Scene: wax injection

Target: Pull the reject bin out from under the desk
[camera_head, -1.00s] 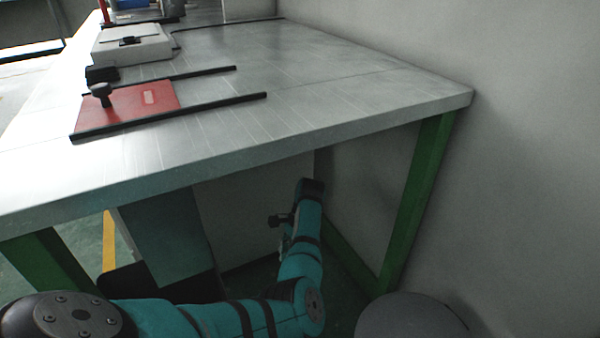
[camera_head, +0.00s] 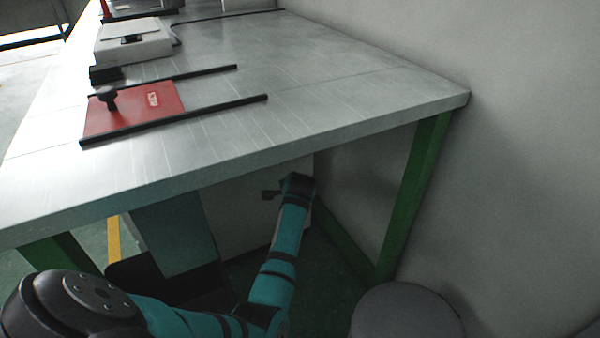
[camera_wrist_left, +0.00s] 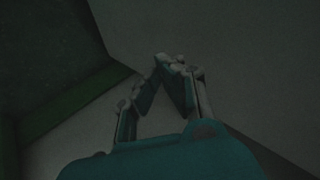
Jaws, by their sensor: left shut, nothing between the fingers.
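The desk (camera_head: 340,75) has a pale metal top and green legs. My left arm comes in from the lower left and reaches under its front edge. The dark wrist end is near a pale upright panel (camera_head: 240,205); the fingers are not clear there. In the left wrist view my left gripper (camera_wrist_left: 165,65) is shut and empty, against a plain grey surface. I cannot clearly identify the reject bin. A blue-grey panel (camera_head: 175,238) and a low black shape (camera_head: 130,270) stand under the desk, left of my forearm. My right gripper is out of view.
A green desk leg (camera_head: 412,195) stands right of my left arm, close to the grey wall (camera_head: 530,150). A round grey object (camera_head: 408,312) stands in front of that leg. A red plate (camera_head: 135,108) and a white box (camera_head: 132,42) sit on the desk.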

